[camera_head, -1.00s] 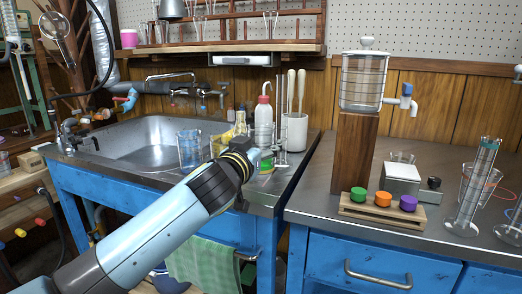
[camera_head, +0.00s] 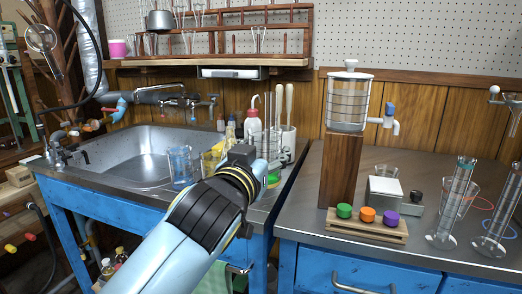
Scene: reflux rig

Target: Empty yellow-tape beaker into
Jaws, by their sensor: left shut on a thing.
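My left gripper (camera_head: 243,157) reaches over the front right edge of the sink bench. It is shut on a glass vessel with green in its lower part (camera_head: 273,179), which shows just right of the jaws. The gripper's own body hides much of the vessel, and I cannot make out tape on it. A yellowish glass vessel (camera_head: 209,163) stands left of the gripper, partly hidden. Whether it bears yellow tape is too small to tell. A blue-tinted beaker (camera_head: 180,165) stands farther left beside the sink. My right gripper is not in view.
A red-capped bottle (camera_head: 253,126) and a white pot with rods (camera_head: 287,142) stand behind the gripper. A clear tank on a wooden block (camera_head: 340,172), coloured knobs on a rack (camera_head: 367,228) and tall cylinders (camera_head: 450,205) occupy the right bench. The sink (camera_head: 130,150) is empty.

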